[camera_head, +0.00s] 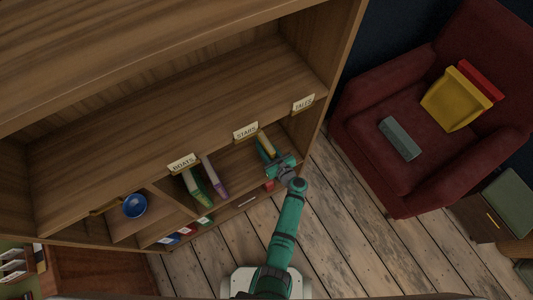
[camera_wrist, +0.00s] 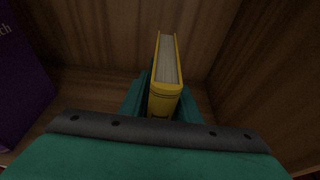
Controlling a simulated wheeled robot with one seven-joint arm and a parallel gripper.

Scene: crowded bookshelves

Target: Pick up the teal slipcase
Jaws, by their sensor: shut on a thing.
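A muted grey-teal box (camera_head: 400,139), which may be the teal slipcase, lies on the seat of the red armchair at the right of the head view. My gripper (camera_head: 268,152) is inside the right-hand shelf bay, well to the left of that box. Its teal fingers are shut on a yellow book (camera_head: 266,142). In the wrist view the yellow book (camera_wrist: 164,85) stands upright, spine toward me and page tops showing, with a teal finger at each side. The lower part of the book is hidden by my gripper.
A purple book (camera_wrist: 18,85) stands to the left in the wrist view, and the bay's side wall (camera_wrist: 265,75) is close on the right. Green and purple books, a blue bowl (camera_head: 134,206) and label plates line the shelf. The red armchair (camera_head: 365,95) holds a yellow object (camera_head: 455,100).

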